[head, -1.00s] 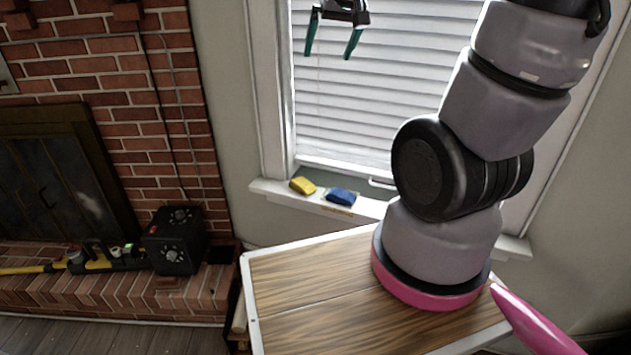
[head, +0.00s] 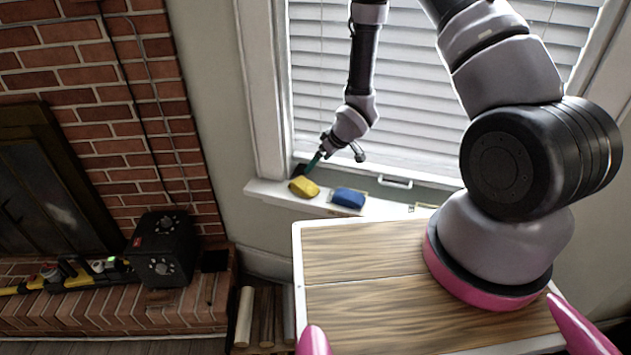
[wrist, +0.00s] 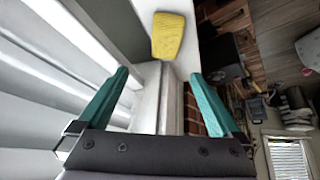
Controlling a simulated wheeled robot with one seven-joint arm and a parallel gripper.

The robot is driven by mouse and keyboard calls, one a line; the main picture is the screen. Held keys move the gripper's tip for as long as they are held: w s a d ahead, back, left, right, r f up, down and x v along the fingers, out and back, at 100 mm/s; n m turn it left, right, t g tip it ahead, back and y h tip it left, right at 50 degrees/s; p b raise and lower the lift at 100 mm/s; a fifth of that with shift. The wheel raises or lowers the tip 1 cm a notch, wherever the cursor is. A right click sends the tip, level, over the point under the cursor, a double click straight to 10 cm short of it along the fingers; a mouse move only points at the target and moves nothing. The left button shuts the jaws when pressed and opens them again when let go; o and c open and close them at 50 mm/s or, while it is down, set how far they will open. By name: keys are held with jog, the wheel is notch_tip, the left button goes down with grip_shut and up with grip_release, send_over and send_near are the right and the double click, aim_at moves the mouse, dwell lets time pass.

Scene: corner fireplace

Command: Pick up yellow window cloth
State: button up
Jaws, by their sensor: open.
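The yellow window cloth (head: 304,187) lies folded on the white windowsill, near its left end. In the wrist view the yellow cloth (wrist: 168,36) shows ahead of my gripper, roughly centred between the fingers and beyond their tips. My gripper (head: 312,163) is just above and behind the cloth in the head view, close to the window frame. In the wrist view my gripper (wrist: 160,75) has its two teal fingers wide apart with nothing between them. I cannot see any contact with the cloth.
A blue cloth (head: 348,198) lies on the windowsill (head: 262,189) just right of the yellow one. Window blinds (head: 420,110) rise close behind. A wood-topped surface (head: 360,255) is in front. A brick fireplace with a black box (head: 162,250) on its hearth stands left.

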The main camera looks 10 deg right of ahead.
aim_at(305, 183)
jog(key=x, duration=0.4)
jog(key=s+x, duration=0.1)
jog(key=x, duration=0.2)
jog(key=shift+s+d+f, duration=0.1)
jog(key=shift+d+f, duration=0.05)
jog(key=shift+f, duration=0.25)
jog(key=shift+a+x, duration=0.1)
jog(key=shift+x, duration=1.2)
jog(key=shift+a+x, duration=0.15)
jog(key=shift+x, duration=1.15)
jog(key=shift+s, duration=0.2)
jog(key=c, duration=1.4)
jog(key=shift+o, duration=0.2)
notch_tip(305, 183, up, 10)
